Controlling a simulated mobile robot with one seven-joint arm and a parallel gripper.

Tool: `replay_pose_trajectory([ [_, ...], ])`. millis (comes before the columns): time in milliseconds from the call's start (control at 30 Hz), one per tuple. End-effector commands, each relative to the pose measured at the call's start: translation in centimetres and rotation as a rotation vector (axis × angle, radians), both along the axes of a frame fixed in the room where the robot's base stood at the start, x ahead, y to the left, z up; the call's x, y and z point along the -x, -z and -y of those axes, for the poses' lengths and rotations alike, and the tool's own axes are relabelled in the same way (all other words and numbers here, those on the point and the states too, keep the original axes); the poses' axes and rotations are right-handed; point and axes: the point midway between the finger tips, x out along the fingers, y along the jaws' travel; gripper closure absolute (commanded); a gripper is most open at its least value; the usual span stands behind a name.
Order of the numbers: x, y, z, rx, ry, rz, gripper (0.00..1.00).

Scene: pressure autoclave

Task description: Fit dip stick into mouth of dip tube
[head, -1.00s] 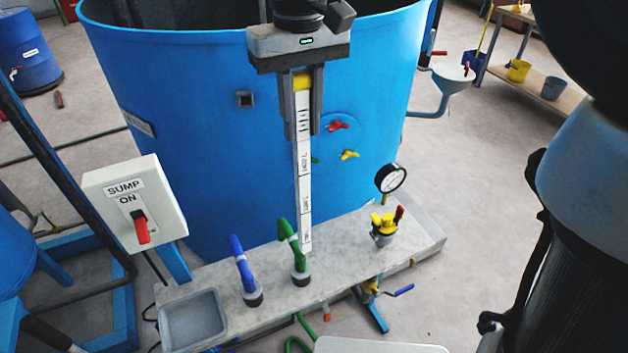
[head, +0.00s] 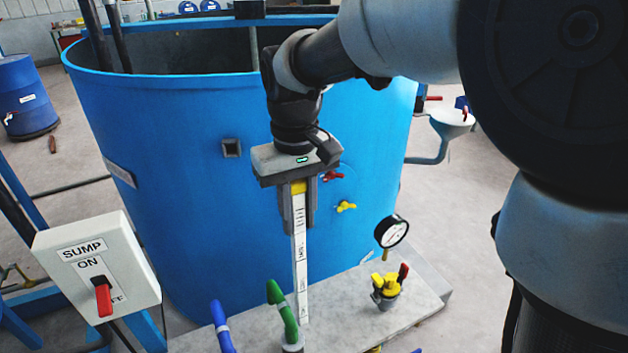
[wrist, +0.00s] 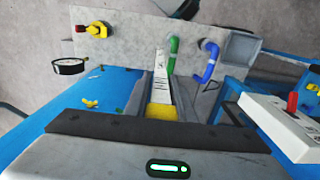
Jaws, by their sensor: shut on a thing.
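The dip stick (head: 300,258) is a long white graduated strip with a yellow top. My gripper (head: 298,222) is shut on its yellow top, and the stick hangs nearly upright. Its lower end shows just right of the green handle, over the grey ledge; I cannot tell whether it touches. In the wrist view, the yellow part (wrist: 163,112) is between the fingers and the white strip (wrist: 160,78) runs away from the camera. I cannot identify the dip tube's mouth for certain; a slim upright pipe (head: 254,48) stands at the tank's back rim.
The blue open tank (head: 190,180) stands behind the gripper. The grey ledge (head: 345,310) carries a green handle (head: 282,308), a blue handle (head: 221,325), a pressure gauge (head: 391,231) and a yellow valve (head: 385,288). The sump switch box (head: 95,265) is at left.

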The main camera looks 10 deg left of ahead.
Motion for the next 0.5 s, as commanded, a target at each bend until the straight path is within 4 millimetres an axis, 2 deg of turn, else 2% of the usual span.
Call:
replay_pose_trajectory([
  [100, 0.1, 2.0, 0.0, 0.003, 0.000, -0.004, 1.00],
  [167, 0.0, 2.6, 0.0, 0.002, 0.000, -0.003, 1.00],
  [500, 0.0, 3.0, 0.0, 0.001, 0.000, -0.001, 1.00],
])
